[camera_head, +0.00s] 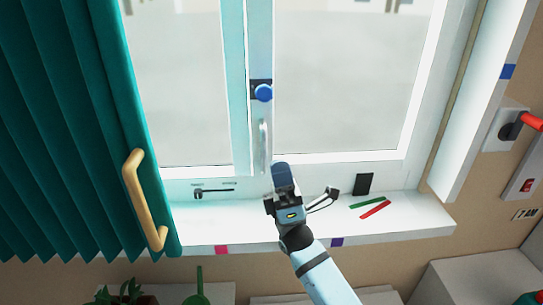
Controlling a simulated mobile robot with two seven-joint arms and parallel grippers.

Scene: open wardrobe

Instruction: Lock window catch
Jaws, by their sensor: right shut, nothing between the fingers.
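The window (330,100) has white frames that meet at a middle post. A round blue knob (263,92) on a dark plate sits on that post. Below it is a pale upright handle (263,145). A small dark latch-like fitting (199,193) is on the lower frame at left. I cannot tell for sure which of these is the catch. My right gripper (281,172) is shut and empty, in front of the lower frame, just below and right of the upright handle. I cannot tell whether it touches anything. My left gripper is out of view.
A teal curtain (60,110) with a wooden handle (144,200) hangs at left. On the sill (415,215) lie a green strip (367,203) and a red strip (376,209), near a black block (363,184). A red-handled wall fitting (531,121) is at right. A plant (125,293) is below.

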